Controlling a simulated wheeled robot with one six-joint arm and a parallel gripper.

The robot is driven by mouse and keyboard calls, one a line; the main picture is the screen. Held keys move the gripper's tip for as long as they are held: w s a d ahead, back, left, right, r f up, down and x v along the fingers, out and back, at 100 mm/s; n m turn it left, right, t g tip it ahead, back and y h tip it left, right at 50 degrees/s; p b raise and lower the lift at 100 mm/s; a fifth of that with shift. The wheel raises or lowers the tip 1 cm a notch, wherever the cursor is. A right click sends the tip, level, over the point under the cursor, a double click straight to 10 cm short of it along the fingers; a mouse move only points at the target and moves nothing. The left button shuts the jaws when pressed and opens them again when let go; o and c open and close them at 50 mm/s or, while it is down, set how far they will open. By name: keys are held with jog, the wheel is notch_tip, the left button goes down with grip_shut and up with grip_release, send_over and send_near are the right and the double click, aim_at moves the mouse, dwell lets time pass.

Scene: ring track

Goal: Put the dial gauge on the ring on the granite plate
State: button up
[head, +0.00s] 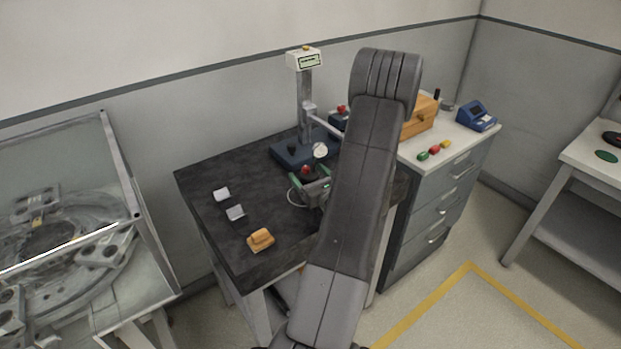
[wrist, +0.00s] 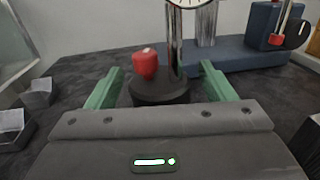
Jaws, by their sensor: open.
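The dial gauge (head: 320,150) has a round white face and stands on the dark granite plate (head: 205,165). In the wrist view its round dark base (wrist: 158,91), red knob (wrist: 145,64) and shiny post (wrist: 177,45) show; the face is cut off at the top. My gripper (head: 308,182) is open, with its green fingers (wrist: 162,68) to the left and right of the base. I cannot tell whether they touch it. A thin pale curve (head: 297,202), perhaps the ring, shows beside my gripper; my arm and gripper may hide the rest.
A tall measuring stand with a display (head: 305,60) and blue base (head: 290,152) stands close behind the gauge. Two small grey blocks (head: 236,212) and an orange block (head: 260,239) lie at the left and front. A cabinet (head: 452,165) adjoins right; a glass-covered machine (head: 70,200) stands left.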

aim_at(320, 149)
jog(key=shift+x, duration=0.75)
jog(key=c, duration=1.5)
jog(key=shift+r+b, duration=0.35)
jog(key=shift+r, duration=4.65)
